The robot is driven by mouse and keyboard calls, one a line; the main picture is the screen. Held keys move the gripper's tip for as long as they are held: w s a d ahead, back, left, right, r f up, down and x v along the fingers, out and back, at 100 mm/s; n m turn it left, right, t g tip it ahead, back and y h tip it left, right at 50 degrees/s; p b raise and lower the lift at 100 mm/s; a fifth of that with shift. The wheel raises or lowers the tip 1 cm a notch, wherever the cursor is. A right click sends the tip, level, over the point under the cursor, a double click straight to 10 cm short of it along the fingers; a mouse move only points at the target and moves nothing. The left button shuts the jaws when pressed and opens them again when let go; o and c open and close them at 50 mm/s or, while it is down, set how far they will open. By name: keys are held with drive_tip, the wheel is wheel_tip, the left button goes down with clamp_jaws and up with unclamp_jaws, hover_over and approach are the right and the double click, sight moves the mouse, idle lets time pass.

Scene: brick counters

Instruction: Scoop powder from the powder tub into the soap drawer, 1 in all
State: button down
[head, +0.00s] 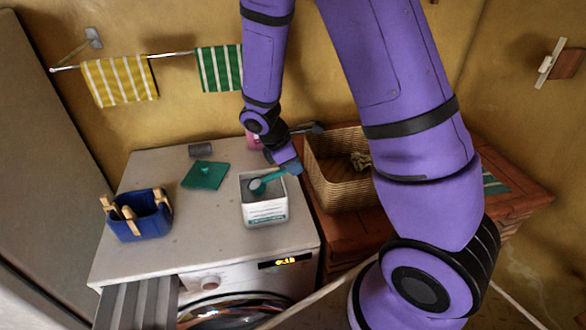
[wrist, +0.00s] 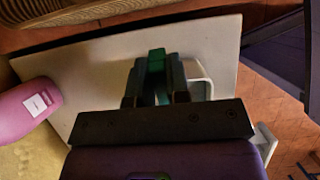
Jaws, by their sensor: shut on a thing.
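The powder tub (head: 265,216) is a white open box on the white machine top, with grey powder inside. A teal scoop (head: 262,184) has its bowl at the tub's opening, over or in the powder; I cannot tell how deep. My gripper (head: 290,167) is above the tub's back right corner, shut on the scoop's handle. In the wrist view the green handle (wrist: 156,62) shows between the fingers, and the bowl is hidden. The soap drawer (head: 140,305) is pulled out at the machine's lower left, with grey compartments, partly cut off by the picture's edge.
A blue basket of clothespins (head: 146,219), a green cloth (head: 204,175) and a dark grey cylinder (head: 202,150) are on the machine top (head: 170,250). A pink bottle (wrist: 28,102) stands behind my gripper. A wicker basket (head: 335,192) is close on the right. The top's front left is clear.

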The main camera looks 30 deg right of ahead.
drive_tip(key=shift+d+r+y, duration=0.2)
drive_tip(key=shift+r+y, duration=0.1)
drive_tip(key=shift+r, duration=0.6)
drive_tip(key=shift+s+d+r+t+y, duration=0.15)
drive_tip(key=shift+d+r+t+y, duration=0.15)
drive_tip(key=shift+y, duration=0.4)
drive_tip(key=shift+s+d+r+t+y, duration=0.15)
drive_tip(key=shift+r+t+y, duration=0.2)
drive_tip(key=shift+y, duration=0.35)
drive_tip(key=shift+r, duration=0.1)
